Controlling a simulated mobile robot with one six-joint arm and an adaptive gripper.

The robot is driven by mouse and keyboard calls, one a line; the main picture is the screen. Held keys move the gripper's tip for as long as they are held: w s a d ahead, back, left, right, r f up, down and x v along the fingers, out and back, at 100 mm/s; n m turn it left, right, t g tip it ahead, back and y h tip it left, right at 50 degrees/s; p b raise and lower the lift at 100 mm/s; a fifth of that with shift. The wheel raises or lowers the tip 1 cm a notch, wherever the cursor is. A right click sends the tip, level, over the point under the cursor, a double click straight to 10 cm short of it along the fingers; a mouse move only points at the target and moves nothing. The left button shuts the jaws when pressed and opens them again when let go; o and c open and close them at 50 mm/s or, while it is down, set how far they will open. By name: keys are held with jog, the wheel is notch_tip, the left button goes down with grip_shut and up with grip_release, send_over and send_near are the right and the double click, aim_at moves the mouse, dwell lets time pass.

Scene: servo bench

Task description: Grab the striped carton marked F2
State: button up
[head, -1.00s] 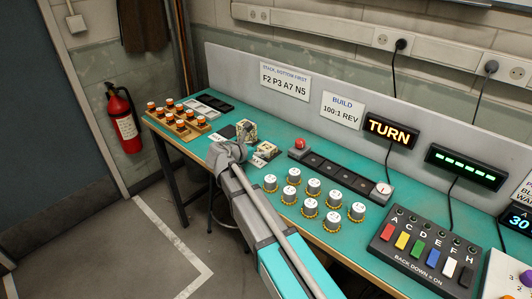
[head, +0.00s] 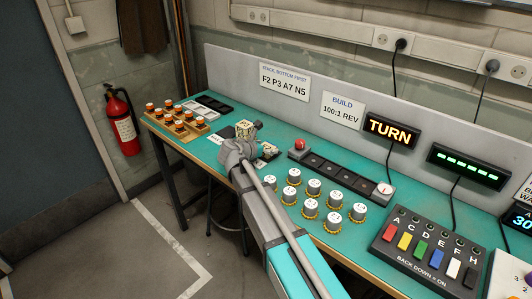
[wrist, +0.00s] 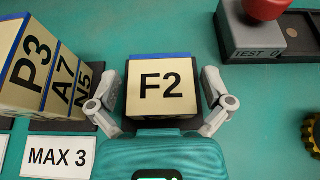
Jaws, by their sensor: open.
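The carton marked F2 (wrist: 162,92) is cream with a blue edge band at its far side. It sits on a dark pad on the teal bench in the wrist view. My gripper (wrist: 161,78) is open, with one finger on each side of this carton. I cannot tell whether either finger touches it. In the head view my gripper (head: 240,150) hides part of the area around the carton. Cartons marked P3 (wrist: 32,60), A7 (wrist: 62,85) and N5 (wrist: 84,93) appear to be stacked close to the left of the left finger.
A MAX 3 label (wrist: 58,155) lies below the stacked cartons. A grey TEST block with a red button (wrist: 265,8) stands at the upper right. Yellow-based knobs (head: 313,187) fill the bench to the right. A sign (head: 284,82) reads F2 P3 A7 N5.

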jog(key=shift+w+d, duration=0.15)
jog(key=shift+w, duration=0.05)
dwell(0.4)
jog(key=c, duration=1)
